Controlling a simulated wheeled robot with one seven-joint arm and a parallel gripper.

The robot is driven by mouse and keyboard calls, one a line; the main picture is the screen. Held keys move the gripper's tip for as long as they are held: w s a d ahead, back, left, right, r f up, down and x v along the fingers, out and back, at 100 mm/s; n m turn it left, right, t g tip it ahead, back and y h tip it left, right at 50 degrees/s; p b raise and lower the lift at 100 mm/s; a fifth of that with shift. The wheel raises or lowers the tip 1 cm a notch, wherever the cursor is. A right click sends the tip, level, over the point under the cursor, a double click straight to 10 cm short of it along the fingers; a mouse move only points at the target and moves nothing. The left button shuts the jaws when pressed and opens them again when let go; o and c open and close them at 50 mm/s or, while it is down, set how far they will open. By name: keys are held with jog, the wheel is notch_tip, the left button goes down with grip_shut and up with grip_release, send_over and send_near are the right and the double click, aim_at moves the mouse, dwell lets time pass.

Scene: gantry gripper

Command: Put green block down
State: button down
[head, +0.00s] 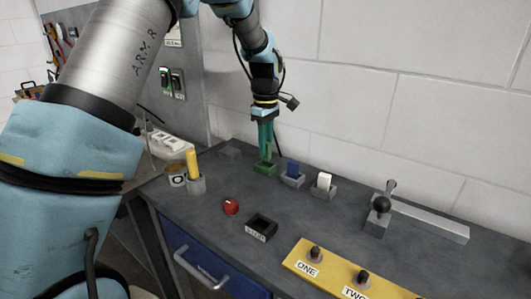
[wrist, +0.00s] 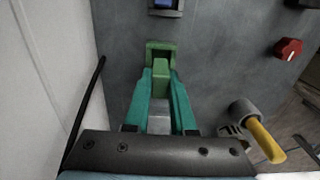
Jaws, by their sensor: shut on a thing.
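My gripper (head: 265,150) points down at the back of the grey bench. In the wrist view its two teal fingers (wrist: 161,78) are closed on the green block (wrist: 161,67), which shows between the fingertips. A small green open holder (wrist: 160,45) is right at the fingertips; it also shows in the head view (head: 264,169), on the bench under the gripper. The block lies over or in this holder; I cannot tell whether it touches the bottom. The fingers hide most of the block in the head view.
At left is a yellow cylinder (head: 193,163) in a grey cup. A red knob (head: 231,207) and black open box (head: 261,227) are nearer. The wall is close behind.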

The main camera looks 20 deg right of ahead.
aim_at(266, 159)
jog(key=shift+f+p, duration=0.45)
jog(key=shift+f, duration=1.25)
jog(key=shift+f, duration=0.15)
jog(key=c, duration=0.8)
grip_release()
jog(key=shift+o, duration=0.2)
notch_tip(266, 159, up, 12)
jog(key=b, duration=0.2)
jog(key=shift+r+b, duration=0.2)
jog(key=shift+b, duration=0.1)
